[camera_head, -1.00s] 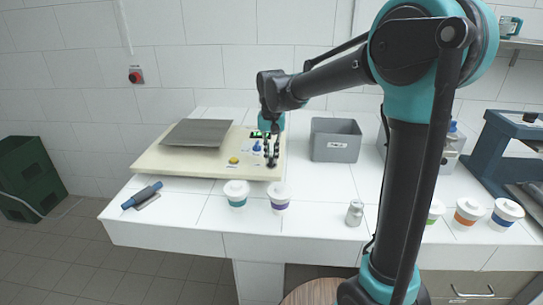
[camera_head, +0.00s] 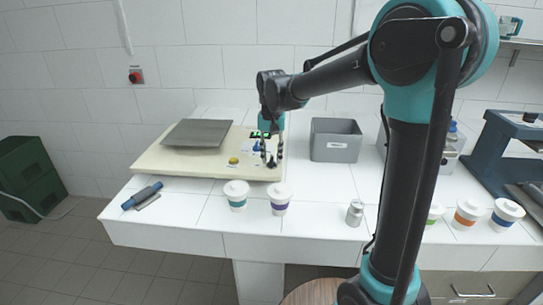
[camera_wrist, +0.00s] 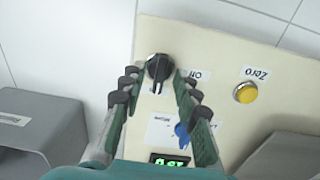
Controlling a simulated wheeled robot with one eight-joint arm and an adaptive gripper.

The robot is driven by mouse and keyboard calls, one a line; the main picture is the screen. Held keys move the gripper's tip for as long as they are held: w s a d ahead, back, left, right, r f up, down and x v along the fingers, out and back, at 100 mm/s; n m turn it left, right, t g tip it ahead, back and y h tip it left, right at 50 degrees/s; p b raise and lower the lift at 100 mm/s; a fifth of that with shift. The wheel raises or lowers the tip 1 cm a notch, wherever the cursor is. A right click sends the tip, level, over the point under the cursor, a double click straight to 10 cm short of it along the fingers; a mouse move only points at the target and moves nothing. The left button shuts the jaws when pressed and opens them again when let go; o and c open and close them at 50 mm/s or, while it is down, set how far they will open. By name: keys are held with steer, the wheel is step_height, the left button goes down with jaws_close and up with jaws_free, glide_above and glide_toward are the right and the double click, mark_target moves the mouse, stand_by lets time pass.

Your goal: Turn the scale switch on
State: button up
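The scale (camera_head: 170,163) is a cream board with a grey weighing plate (camera_head: 196,133), on the left of the counter. Its black round switch knob (camera_wrist: 159,68) shows in the wrist view, its white mark pointing down in the picture. In the head view, my gripper (camera_head: 271,158) is low over the scale's right end. The green display (camera_wrist: 170,160) is lit and partly hidden by my gripper.
A yellow Zero button (camera_wrist: 245,92) and a small blue part (camera_wrist: 182,131) are near the knob. A grey bin (camera_head: 335,141) stands right of the scale. Lidded cups (camera_head: 236,195) and a metal can (camera_head: 354,213) stand along the front edge.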

mark_target(271, 158)
step_height(271, 158, up, 12)
stand_by(0.6)
